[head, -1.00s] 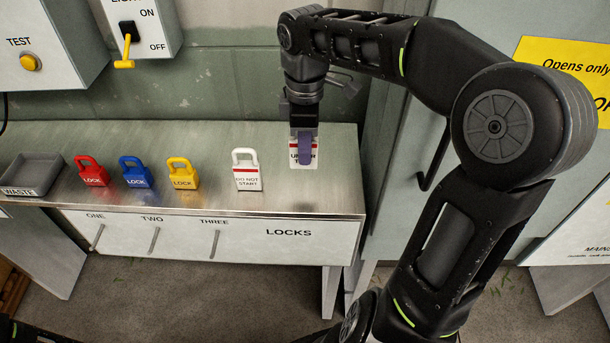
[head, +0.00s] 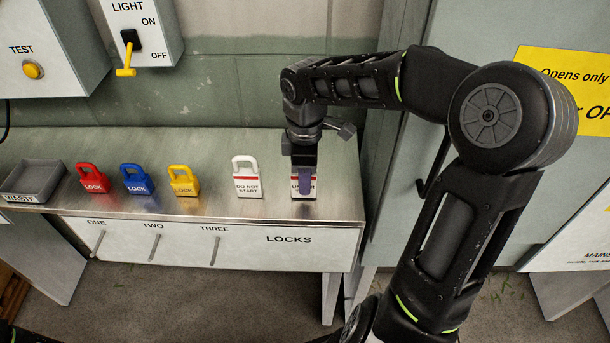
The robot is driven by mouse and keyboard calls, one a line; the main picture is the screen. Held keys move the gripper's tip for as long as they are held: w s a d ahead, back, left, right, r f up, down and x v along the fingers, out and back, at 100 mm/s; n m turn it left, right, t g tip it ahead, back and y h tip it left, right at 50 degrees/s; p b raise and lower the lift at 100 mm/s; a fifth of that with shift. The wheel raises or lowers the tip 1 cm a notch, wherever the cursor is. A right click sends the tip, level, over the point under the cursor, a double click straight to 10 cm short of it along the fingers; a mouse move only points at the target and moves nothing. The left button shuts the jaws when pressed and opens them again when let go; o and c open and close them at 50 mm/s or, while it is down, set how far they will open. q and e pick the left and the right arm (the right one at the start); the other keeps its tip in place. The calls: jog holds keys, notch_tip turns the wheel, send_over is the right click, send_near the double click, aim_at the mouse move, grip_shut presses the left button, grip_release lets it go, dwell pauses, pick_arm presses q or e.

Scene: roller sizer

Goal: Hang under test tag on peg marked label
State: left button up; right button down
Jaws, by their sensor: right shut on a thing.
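The under test tag (head: 304,193) is a white tag with a red band, at the right end of the bench top. No peg marked label shows in this view. My left gripper is not in view.
Red (head: 92,179), blue (head: 136,181) and yellow (head: 183,182) locks stand on the bench (head: 215,146), left of the tags. A grey waste tray (head: 30,178) is at the far left. A light switch box (head: 143,32) and test box (head: 45,50) hang behind. A tall cabinet stands right.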

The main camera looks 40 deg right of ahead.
jog(key=shift+f, duration=0.15)
jog(key=c, duration=1.2)
grip_release()
jog(key=shift+f+b, duration=0.1)
jog(key=shift+b, duration=0.3)
notch_tip(320, 180, up, 8)
jog(key=shift+a, duration=0.1)
jog(key=shift+w, duration=0.1)
